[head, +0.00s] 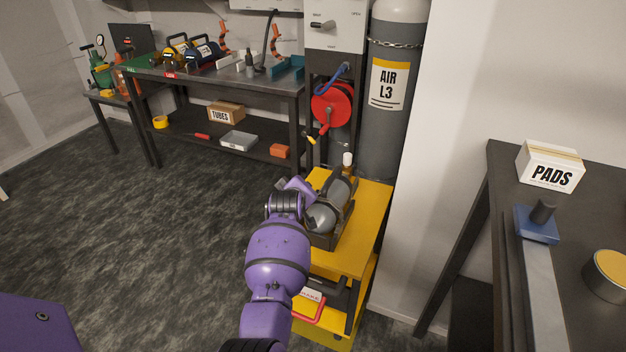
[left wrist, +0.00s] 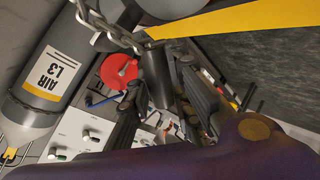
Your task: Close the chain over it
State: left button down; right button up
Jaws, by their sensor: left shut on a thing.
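A grey cylinder (head: 322,217) lies in a dark cradle (head: 335,232) on top of the yellow trolley (head: 348,262). My left arm reaches up to the cradle's left side in the head view, where its fingers are hard to make out. In the left wrist view my left gripper (left wrist: 162,90) is shut on a dark cylindrical piece (left wrist: 158,75). A grey chain (left wrist: 112,32) runs down to the top of that piece, which seems to be its end handle. Whether the chain lies across the cylinder is hidden. My right gripper is not in view.
A tall AIR L3 cylinder (head: 393,120) stands behind the trolley, with its own chain (head: 395,43) around it. A red hose reel (head: 332,104) hangs beside it. A dark bench with a PADS box (head: 550,168) stands at right. The floor to the left is clear.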

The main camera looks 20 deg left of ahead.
pick_arm(q)
jog(key=a+f+n+h, duration=0.1)
jog(key=f, duration=0.1)
jog(key=a+f+n+h+b, duration=0.1)
jog(key=f, duration=0.1)
jog(key=a+f+n+h+b, duration=0.1)
jog(key=a+f, duration=0.1)
jog(key=f, duration=0.1)
jog(key=shift+f+h, duration=0.1)
jog(key=shift+h, duration=0.3)
jog(key=shift+f, duration=0.3)
jog(key=shift+f+h, duration=0.1)
jog(key=shift+h, duration=0.2)
